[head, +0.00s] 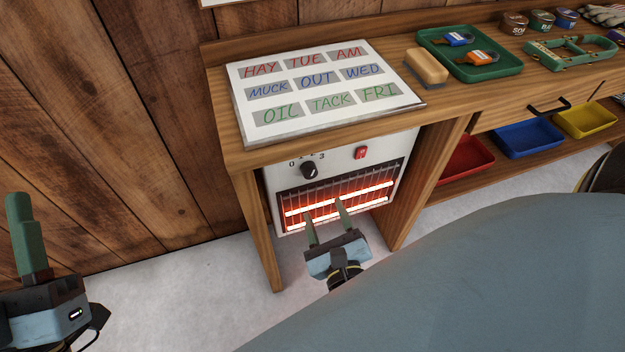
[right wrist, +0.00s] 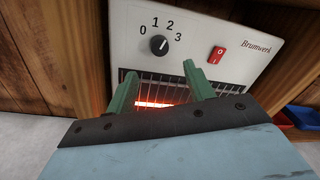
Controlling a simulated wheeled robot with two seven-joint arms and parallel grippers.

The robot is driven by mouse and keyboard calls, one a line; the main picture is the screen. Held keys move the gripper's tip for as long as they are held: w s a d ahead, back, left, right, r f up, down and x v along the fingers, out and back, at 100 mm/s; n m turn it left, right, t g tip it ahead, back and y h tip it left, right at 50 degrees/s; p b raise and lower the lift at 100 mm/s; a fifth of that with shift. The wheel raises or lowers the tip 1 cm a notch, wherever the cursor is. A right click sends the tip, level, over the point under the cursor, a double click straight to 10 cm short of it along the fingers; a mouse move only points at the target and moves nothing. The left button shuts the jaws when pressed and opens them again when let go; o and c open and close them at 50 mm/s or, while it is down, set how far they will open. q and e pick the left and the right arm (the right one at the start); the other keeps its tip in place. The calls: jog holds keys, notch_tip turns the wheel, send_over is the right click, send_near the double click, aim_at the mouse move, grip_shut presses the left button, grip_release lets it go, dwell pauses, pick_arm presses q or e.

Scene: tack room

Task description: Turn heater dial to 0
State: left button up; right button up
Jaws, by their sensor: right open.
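The heater (head: 276,185) is a white panel with a glowing red grille, set under the wooden bench. Its black dial (head: 310,170) sits at the upper left of the panel; it also shows in the right wrist view (right wrist: 158,45) with numbers 0 to 3 around it. Its white mark points up and right, toward the 2 and 3 side; the exact number is hard to tell. My right gripper (head: 325,210) is open and empty in front of the grille, below the dial and apart from it. My left gripper (head: 20,200) is at the far left, away from the heater; its finger gap is unclear.
A red switch (head: 361,153) is right of the dial. The bench top overhangs the heater, with wooden legs (head: 262,235) either side. A label board (head: 300,125), brush (head: 426,68) and green tray (head: 485,72) lie on top. Coloured bins (head: 527,138) stand at right.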

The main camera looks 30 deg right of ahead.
aim_at(311, 175)
pick_arm(q)
jog(key=shift+s+a+r+t+h+b, duration=0.15)
jog(key=shift+s+r+t+b, duration=0.15)
jog(key=shift+t, duration=0.2)
jog(key=shift+s+r+t+h+b, duration=0.2)
jog(key=shift+s+t, duration=0.15)
jog(key=shift+t, duration=0.15)
pick_arm(e)
jog(key=x, duration=0.9)
jog(key=shift+w, duration=0.4)
jog(key=c, duration=1)
